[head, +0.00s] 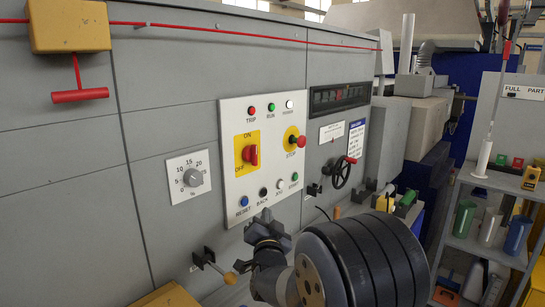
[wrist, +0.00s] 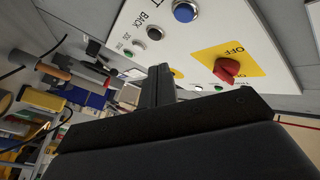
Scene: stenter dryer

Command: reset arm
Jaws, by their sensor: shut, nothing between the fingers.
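My gripper (head: 264,218) is shut and empty. In the head view it is in front of the lower edge of the white control panel (head: 228,130), just below the push buttons. The blue RESET button (head: 244,201) and black BACK button (head: 263,192) show above it. In the wrist view the shut fingers (wrist: 158,84) point up toward the panel, with the blue button (wrist: 184,11) above them and the red ON/OFF switch (wrist: 227,69) to the right. I cannot tell the exact gap to the panel. My arm's dark round link fills the lower middle of the head view.
A dial (head: 191,178) is left of the panel and a black handwheel (head: 340,172) right of it. A latch with a wooden knob (head: 230,278) juts out below. A red pull cord (head: 230,33) runs along the top. A shelf with bins (head: 487,240) stands at right.

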